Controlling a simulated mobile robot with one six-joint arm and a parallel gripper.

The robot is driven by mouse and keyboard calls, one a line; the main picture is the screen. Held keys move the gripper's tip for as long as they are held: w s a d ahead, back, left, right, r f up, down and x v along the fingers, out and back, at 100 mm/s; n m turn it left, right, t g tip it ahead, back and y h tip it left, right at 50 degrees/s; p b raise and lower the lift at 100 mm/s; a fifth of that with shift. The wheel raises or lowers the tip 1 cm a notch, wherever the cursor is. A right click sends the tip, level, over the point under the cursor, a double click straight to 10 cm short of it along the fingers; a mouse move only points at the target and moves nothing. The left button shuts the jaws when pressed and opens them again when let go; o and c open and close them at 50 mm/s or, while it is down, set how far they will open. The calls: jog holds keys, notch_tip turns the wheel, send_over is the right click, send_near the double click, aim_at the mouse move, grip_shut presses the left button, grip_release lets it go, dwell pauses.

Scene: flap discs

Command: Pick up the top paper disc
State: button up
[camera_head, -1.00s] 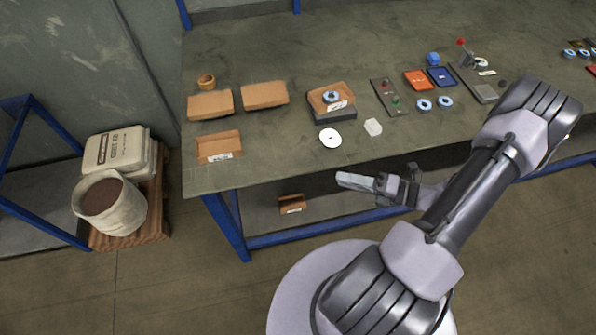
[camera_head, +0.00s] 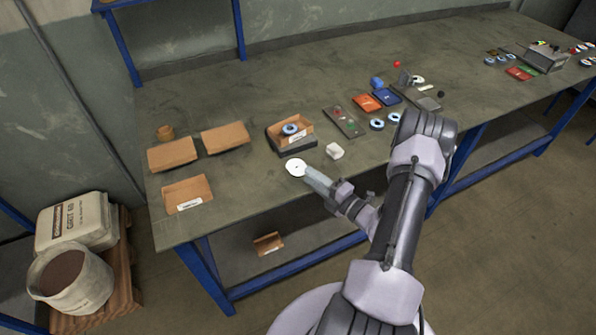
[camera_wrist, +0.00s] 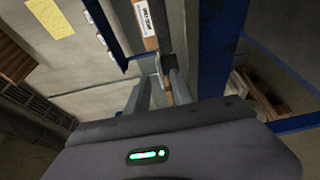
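A white paper disc (camera_head: 296,168) with a small dark centre hole lies flat near the front edge of the workbench, in the head view. I cannot tell whether more discs lie under it. My gripper (camera_head: 312,176) reaches toward the bench's front edge, its tip right beside the disc in the picture. How far apart they are in depth is unclear. In the wrist view, the two fingers of my gripper (camera_wrist: 164,66) stand apart with a gap and nothing between them. The disc cannot be made out in the wrist view.
Another bin (camera_head: 267,243) is on the lower shelf.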

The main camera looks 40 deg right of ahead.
jog(key=shift+w+a, duration=0.1)
jog(key=shift+w, duration=0.6)
grip_shut()
jog(key=shift+r, duration=0.1)
